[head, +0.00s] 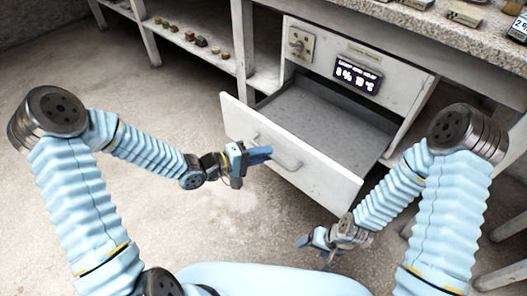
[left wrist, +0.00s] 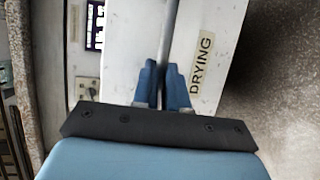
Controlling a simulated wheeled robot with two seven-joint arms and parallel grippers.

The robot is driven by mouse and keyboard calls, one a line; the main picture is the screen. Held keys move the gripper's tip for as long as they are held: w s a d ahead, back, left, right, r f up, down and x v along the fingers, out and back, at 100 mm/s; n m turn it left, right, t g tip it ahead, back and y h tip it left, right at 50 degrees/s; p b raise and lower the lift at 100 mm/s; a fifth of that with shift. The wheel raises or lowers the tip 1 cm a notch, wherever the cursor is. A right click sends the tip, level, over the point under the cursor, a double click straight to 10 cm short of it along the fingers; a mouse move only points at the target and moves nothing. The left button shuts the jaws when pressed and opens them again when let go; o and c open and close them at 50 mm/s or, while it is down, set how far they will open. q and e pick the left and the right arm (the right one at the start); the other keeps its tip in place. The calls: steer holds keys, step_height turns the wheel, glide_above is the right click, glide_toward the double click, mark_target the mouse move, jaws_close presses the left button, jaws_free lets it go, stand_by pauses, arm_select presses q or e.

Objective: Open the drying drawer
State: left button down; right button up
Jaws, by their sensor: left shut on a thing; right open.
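The drying drawer (head: 290,165) is a white drawer pulled well out of a cabinet, and its grey inside looks empty. Its front carries a bar handle (head: 280,155) and, in the left wrist view, a label reading DRYING (left wrist: 201,64). My left gripper (head: 262,154) is at the drawer front, its blue fingers shut on the handle bar, which runs up between them in the left wrist view (left wrist: 169,45). My right gripper (head: 318,246) is low, in front of the drawer's right end, and is open with nothing visible in it.
Above the drawer, the cabinet has a dark display (head: 357,76) and a switch plate (head: 301,44). A speckled worktop (head: 450,35) overhangs it, with several small items. A low shelf (head: 205,45) at the left holds several small blocks. Stool legs stand at the right. The floor (head: 110,190) at left is clear.

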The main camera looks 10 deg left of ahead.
arm_select(q)
steer(key=c, duration=1.2)
jaws_free()
steer(key=shift+o, duration=0.2)
steer(key=p+v, duration=0.2)
steer(key=v, duration=1.1)
steer(key=shift+s+a, duration=0.15)
steer(key=shift+a, duration=0.2)
